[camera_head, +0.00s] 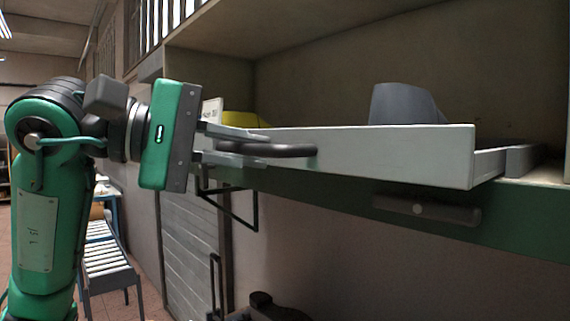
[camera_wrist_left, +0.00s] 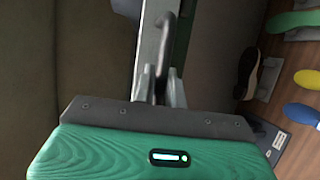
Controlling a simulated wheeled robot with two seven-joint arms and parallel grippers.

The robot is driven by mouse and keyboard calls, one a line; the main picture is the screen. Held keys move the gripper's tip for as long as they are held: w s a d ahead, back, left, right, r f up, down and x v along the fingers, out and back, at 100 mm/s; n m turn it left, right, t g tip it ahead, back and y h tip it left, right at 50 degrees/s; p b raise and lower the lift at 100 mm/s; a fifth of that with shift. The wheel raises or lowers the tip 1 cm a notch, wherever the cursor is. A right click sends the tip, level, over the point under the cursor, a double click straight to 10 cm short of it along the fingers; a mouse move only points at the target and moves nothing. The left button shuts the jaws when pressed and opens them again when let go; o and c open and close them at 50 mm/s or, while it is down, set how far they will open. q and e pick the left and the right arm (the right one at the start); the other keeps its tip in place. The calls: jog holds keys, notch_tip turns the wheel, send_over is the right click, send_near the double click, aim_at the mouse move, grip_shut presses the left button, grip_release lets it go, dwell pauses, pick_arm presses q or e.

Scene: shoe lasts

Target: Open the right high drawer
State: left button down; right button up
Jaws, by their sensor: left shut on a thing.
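The high drawer (camera_head: 400,150) is a light grey open-topped box that stands out from a shelf at the right of the head view. Its dark curved handle (camera_head: 290,151) is on its front, which also shows as a narrow pale strip in the left wrist view (camera_wrist_left: 150,40). My left gripper (camera_head: 250,147) is shut on the handle (camera_wrist_left: 162,55), with one finger on each side of the bar. In the left wrist view the fingers (camera_wrist_left: 160,88) flank the handle. My right gripper is not in view.
A grey rounded object (camera_head: 405,104) shows above the drawer's edge. A yellow object (camera_head: 242,119) is partly hidden behind my gripper. A green beam (camera_head: 520,228) with a dark bar handle (camera_head: 425,210) runs below. In the wrist view, green (camera_wrist_left: 293,20) and yellow (camera_wrist_left: 308,79) shoe lasts lie right.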

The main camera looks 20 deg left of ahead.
pick_arm(q)
jog(key=s+a+b, duration=0.2)
jog(key=s+a, duration=0.6)
jog(key=s, duration=0.4)
jog(key=shift+s+f, duration=0.1)
jog(key=c, duration=1.5)
grip_release()
jog(key=shift+o, duration=0.2)
jog(key=shift+a, duration=0.1)
jog(key=b+v, duration=0.3)
jog(key=v, duration=1)
jog(key=shift+a, duration=0.3)
jog(key=shift+s, duration=0.1)
